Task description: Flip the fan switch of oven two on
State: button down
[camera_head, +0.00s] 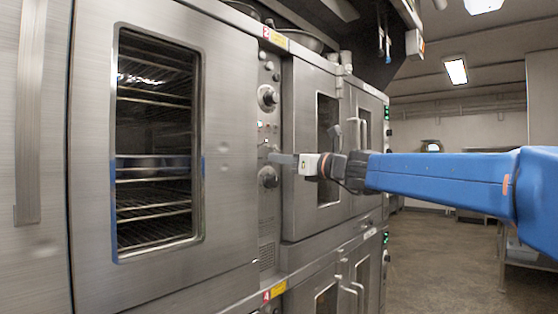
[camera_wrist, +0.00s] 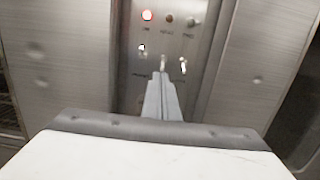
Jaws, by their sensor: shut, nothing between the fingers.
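The control panel (camera_head: 267,205) of the upper oven is a narrow vertical steel strip right of a big glass door. A red and yellow label (camera_head: 274,37) at its top seems to read 2. In the wrist view the panel (camera_wrist: 128,92) has small toggle switches: a left one (camera_wrist: 142,48), a middle one (camera_wrist: 163,64) and a right one (camera_wrist: 183,65). Their lettering is too blurred to tell which is the fan switch. My gripper (camera_head: 273,158) is shut and empty, its tips at the panel. In the wrist view the gripper tips (camera_wrist: 160,76) are just below the middle switch; contact is unclear.
An upper knob (camera_head: 268,97) and a lower knob (camera_head: 268,178) flank the gripper's height. The left oven door (camera_head: 230,150) is closed. Open floor (camera_head: 440,250) lies at the right.

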aim_at(270, 148)
jog(key=shift+s+d+r+g+h, duration=0.1)
jog(key=shift+d+r+g+h, duration=0.05)
jog(key=shift+r+g+h, duration=0.3)
dwell(0.4)
jog(key=g+h, duration=0.1)
jog(key=r+h, duration=0.1)
jog(key=r+g+h, duration=0.1)
jog(key=shift+s+d+g+h, duration=0.25)
jog(key=shift+g, duration=0.1)
jog(key=shift+r, duration=0.2)
dwell(0.5)
jog(key=shift+r, duration=0.7)
